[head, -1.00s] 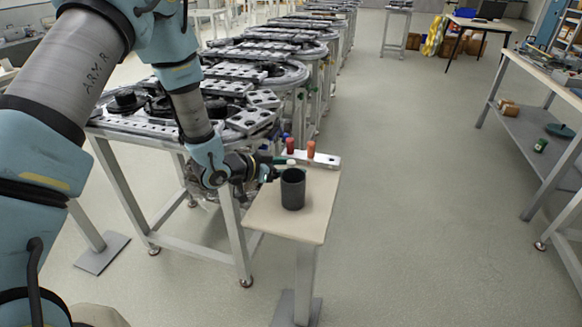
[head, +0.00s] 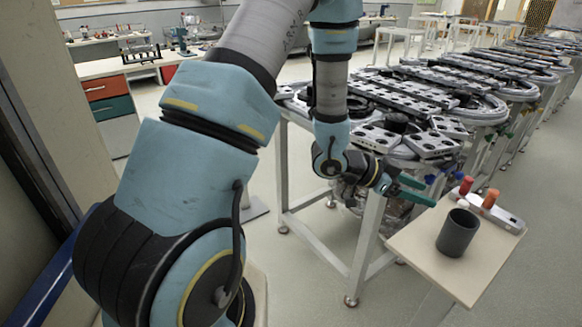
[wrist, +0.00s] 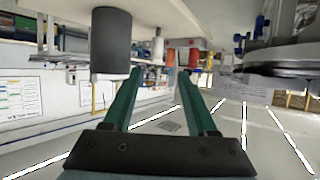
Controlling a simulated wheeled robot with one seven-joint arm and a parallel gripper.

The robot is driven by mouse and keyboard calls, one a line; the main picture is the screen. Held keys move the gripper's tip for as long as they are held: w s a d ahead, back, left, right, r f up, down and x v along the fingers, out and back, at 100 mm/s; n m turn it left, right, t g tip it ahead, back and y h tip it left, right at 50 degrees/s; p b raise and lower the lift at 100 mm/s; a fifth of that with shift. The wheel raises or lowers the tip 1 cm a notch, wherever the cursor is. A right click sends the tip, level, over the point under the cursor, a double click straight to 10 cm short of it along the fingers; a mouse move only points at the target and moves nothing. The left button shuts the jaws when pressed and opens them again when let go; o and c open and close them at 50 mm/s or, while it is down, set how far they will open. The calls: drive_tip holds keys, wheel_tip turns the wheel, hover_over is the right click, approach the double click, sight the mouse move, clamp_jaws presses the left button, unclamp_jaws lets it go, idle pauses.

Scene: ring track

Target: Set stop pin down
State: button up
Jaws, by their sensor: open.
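My gripper (head: 428,195) has green fingers, spread apart at the left edge of the small table (head: 418,243). In the wrist view my gripper (wrist: 163,72) has nothing between its fingers. A small white-topped piece (head: 463,204), which may be the stop pin, shows just behind the dark grey cup (head: 456,233). It also shows in the wrist view (wrist: 157,48), beyond the fingertips and apart from them. A red pin (head: 466,184) and an orange pin (head: 490,198) stand upright in a light metal block (head: 510,221). The white-topped piece's lower part is hidden by the cup in the head view.
The ring track table (head: 380,160) with dark plates stands directly left of the small table, close to my arm. The cup (wrist: 111,45) is close to the left finger in the wrist view. Floor is clear on the right.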

drive_tip(key=w+a+r+n+t+y, duration=0.1)
drive_tip(key=w+a+n+t+y, duration=0.45)
drive_tip(key=w+a, duration=0.55)
drive_tip(key=w+a+r+n+t+y, duration=0.1)
drive_tip(key=a+n+y, duration=0.1)
drive_tip(key=a, duration=0.5)
drive_tip(key=w+a+r+n+t+y, duration=0.1)
drive_tip(key=w+a+n+y, duration=0.1)
drive_tip(key=a, duration=0.4)
drive_tip(key=s+a+r+n+g+y, duration=0.1)
drive_tip(key=s+a+n+g+y, duration=0.1)
drive_tip(key=s+a+n, duration=0.2)
drive_tip(key=s+a+r+n+g+y, duration=0.1)
drive_tip(key=s+a+r+n+g, duration=0.1)
drive_tip(key=s+a, duration=0.5)
drive_tip(key=a+n+g, duration=0.1)
drive_tip(key=a+n, duration=0.1)
drive_tip(key=shift+s+a+r+y, duration=0.25)
drive_tip(key=shift+s+a+y, duration=0.05)
drive_tip(key=shift+a+y, duration=0.05)
